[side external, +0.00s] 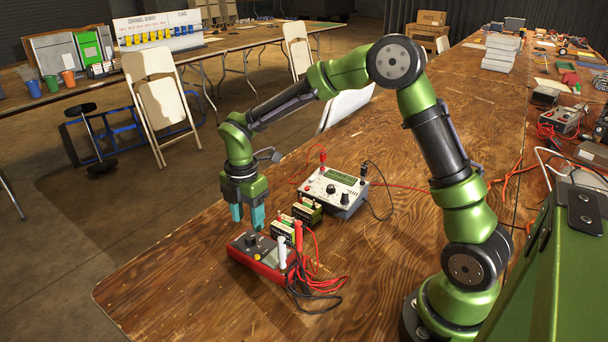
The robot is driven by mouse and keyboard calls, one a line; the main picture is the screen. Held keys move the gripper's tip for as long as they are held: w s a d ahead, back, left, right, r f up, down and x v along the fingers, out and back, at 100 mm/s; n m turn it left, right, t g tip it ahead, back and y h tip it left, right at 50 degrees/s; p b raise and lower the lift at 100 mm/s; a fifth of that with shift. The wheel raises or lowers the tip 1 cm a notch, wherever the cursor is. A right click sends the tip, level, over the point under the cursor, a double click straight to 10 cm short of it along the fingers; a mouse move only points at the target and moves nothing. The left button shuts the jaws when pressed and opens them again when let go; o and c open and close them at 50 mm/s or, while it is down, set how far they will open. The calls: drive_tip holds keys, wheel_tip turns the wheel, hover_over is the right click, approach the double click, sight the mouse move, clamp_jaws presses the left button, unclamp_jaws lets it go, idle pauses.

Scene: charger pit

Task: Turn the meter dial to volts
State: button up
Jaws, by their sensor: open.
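A red multimeter (262,258) lies on the wooden table near its front left edge, with a dark face and a round dial (251,240). The dial's marking is too small to read. Red and white probes (298,236) stand at the meter's right end, with red and black leads (318,283) coiled beside it. My gripper (248,222) points down with its teal fingers just above the dial end of the meter. The fingers are apart with nothing between them. I cannot tell whether a fingertip touches the dial.
Two small dark green-and-yellow battery-like blocks (307,211) stand close behind the meter. A grey bench instrument (334,192) with red and black leads is further back. Bare table (180,265) lies left of the meter. More equipment (560,118) crowds the right side.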

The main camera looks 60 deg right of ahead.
sight(249, 237)
drive_tip(key=shift+f, duration=2.4)
clamp_jaws()
drive_tip(key=shift+m, duration=0.4)
drive_tip(key=m, duration=0.5)
drive_tip(key=shift+m, duration=0.3)
drive_tip(key=m, duration=0.5)
drive_tip(key=shift+m, duration=0.3)
